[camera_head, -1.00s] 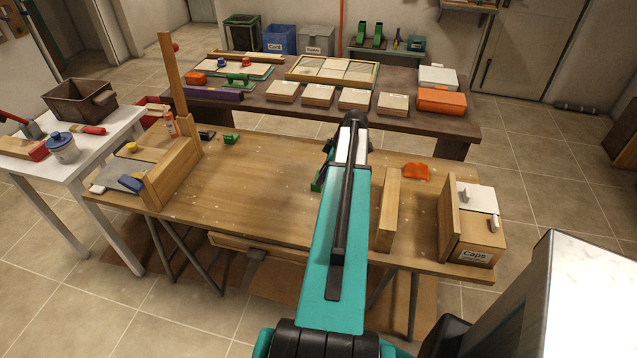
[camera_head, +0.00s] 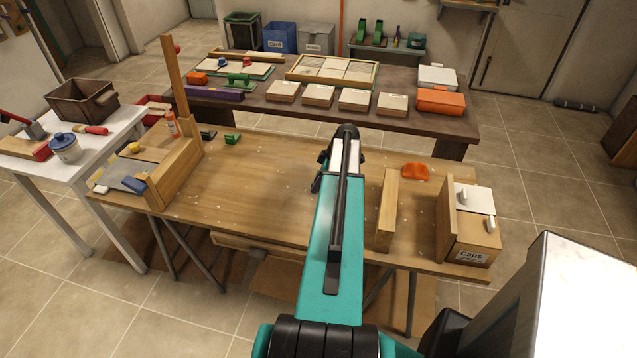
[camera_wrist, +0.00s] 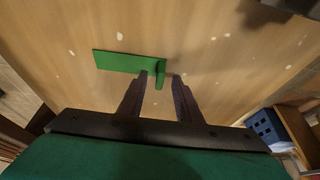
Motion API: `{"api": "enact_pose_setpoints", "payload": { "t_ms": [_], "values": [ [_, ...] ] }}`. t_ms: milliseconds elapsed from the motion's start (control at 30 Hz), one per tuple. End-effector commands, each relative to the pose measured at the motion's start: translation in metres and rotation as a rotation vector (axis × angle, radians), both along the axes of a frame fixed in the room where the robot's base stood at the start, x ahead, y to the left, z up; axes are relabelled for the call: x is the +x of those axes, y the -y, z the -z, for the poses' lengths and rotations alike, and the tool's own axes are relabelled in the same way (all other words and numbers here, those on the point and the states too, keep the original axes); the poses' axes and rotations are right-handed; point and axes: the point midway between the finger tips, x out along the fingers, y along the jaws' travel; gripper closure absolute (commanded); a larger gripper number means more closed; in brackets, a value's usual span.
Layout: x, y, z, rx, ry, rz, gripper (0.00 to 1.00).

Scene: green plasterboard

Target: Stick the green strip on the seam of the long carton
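A flat green piece (camera_wrist: 128,62) with a short upright tab lies on the wooden bench top (camera_head: 260,190) in the wrist view. I take it for the green strip. My gripper (camera_wrist: 161,76) is open. The tab stands between its fingertips, closer to the left finger; I cannot tell whether they touch. In the head view my gripper is mostly hidden behind my teal arm over the bench, and the green piece is not clearly visible there. I cannot make out a carton with a seam in either view.
A wooden upright board (camera_head: 387,210) stands right of my arm, with an orange piece (camera_head: 414,171) and a "Caps" box (camera_head: 474,240) beyond. A wooden fixture with a tall post (camera_head: 174,90) stands at the bench's left. A small green block (camera_head: 232,138) lies near it.

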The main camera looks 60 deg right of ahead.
Motion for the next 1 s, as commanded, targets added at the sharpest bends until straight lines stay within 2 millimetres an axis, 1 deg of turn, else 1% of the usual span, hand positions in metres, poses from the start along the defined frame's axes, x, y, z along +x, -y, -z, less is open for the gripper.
{"api": "enact_pose_setpoints", "payload": {
  "t_ms": [267, 300, 367, 400, 467, 1000],
  "values": [
    [-0.0006, 0.0004, -0.0001, 0.000, 0.000, 0.001, 0.69],
    [-0.0006, 0.0004, -0.0003, 0.000, 0.000, 0.001, 0.72],
    [-0.0006, 0.0004, -0.0002, 0.000, 0.000, 0.001, 0.82],
    [-0.0006, 0.0004, -0.0002, 0.000, 0.000, 0.001, 0.89],
    [-0.0006, 0.0004, -0.0002, 0.000, 0.000, 0.001, 0.99],
    [-0.0004, 0.0005, -0.0029, -0.001, 0.000, 0.001, 1.00]
  ]
}}
